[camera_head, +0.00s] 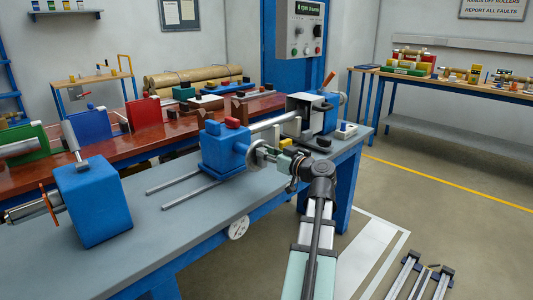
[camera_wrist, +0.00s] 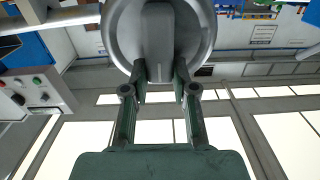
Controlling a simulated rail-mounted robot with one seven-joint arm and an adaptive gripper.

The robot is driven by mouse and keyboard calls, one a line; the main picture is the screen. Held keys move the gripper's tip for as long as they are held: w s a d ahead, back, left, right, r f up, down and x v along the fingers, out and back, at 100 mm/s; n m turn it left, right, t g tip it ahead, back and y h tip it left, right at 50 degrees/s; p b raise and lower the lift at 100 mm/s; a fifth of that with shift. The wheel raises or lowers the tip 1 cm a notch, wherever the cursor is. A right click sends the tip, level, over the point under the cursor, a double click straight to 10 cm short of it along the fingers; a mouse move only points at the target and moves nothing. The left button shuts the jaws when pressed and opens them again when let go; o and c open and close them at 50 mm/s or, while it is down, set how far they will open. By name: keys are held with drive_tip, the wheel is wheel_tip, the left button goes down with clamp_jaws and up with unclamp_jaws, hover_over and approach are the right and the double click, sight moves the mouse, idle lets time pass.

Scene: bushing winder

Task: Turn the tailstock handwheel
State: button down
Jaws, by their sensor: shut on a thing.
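The blue tailstock (camera_head: 222,150) stands on the grey bench in the middle of the head view. The fingers of my gripper (camera_wrist: 160,73) are closed on the lower end of that bar. The exact contact is partly hidden.
A metal shaft (camera_head: 272,121) runs from the tailstock toward the blue and grey headstock (camera_head: 322,116). Two rails (camera_head: 190,189) lie left of the tailstock. A blue block (camera_head: 92,203) stands at the bench's left. A white wheel (camera_head: 238,228) is on the bench front.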

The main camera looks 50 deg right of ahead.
drive_tip(key=shift+s+d+f+m+p, duration=0.1)
drive_tip(key=shift+d+f+m+p, duration=0.35)
drive_tip(key=shift+m+p, duration=1.75)
drive_tip(key=shift+d+f+m+p, duration=0.4)
drive_tip(key=shift+m+p, duration=0.25)
drive_tip(key=shift+m, duration=3)
drive_tip(key=shift+s+d+f+m+p, duration=0.1)
drive_tip(key=shift+d+f+m+p, duration=0.35)
drive_tip(key=shift+m+p, duration=1.75)
drive_tip(key=shift+m+b, duration=0.7)
drive_tip(key=shift+m, duration=0.15)
drive_tip(key=c, duration=0.9)
unclamp_jaws()
